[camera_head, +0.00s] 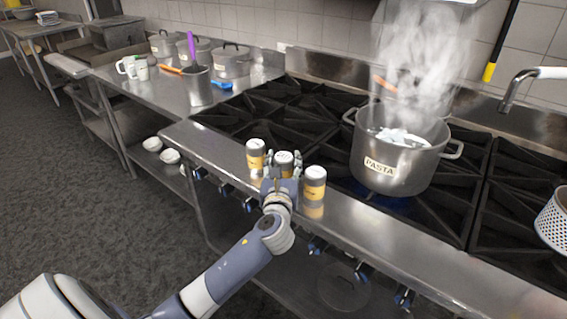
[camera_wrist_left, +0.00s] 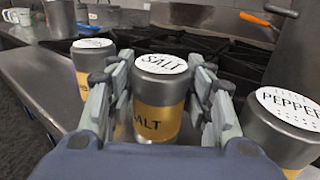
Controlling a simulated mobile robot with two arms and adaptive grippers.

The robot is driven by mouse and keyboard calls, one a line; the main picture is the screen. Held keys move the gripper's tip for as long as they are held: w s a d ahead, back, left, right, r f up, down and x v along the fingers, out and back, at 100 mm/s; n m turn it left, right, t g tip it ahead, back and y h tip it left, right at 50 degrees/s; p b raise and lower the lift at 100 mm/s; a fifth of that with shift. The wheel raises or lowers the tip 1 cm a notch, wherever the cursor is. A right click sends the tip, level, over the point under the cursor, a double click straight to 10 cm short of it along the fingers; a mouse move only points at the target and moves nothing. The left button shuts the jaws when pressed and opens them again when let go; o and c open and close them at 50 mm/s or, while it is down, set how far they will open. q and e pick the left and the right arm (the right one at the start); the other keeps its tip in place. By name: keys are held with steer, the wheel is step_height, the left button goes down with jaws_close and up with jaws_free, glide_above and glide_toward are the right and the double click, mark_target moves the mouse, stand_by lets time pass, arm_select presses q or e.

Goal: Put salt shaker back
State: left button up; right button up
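The salt shaker, a grey cylinder with a yellow band and white lid, shows in the head view (camera_head: 284,158) and reads SALT in the left wrist view (camera_wrist_left: 161,88). It looks upright on the stove's front ledge, between two similar shakers. My left gripper (camera_head: 282,172) has its fingers on both sides of it; in the wrist view the gripper (camera_wrist_left: 163,95) frames it closely. Whether the fingers press on it is not clear. The pepper shaker (camera_head: 314,185) stands to its right, also in the wrist view (camera_wrist_left: 285,125). My right gripper is not in view.
Another shaker (camera_head: 255,153) stands close on the left, so side room is tight. A steaming pasta pot (camera_head: 398,165) stands on the burner behind. A colander (camera_head: 553,225) is at the far right. The steel counter (camera_head: 150,95) holds pots and mugs.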

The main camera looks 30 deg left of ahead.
arm_select(q)
steer(key=shift+r, duration=0.15)
steer(key=b+v, duration=0.1)
steer(key=v, duration=1.1)
stand_by(0.3)
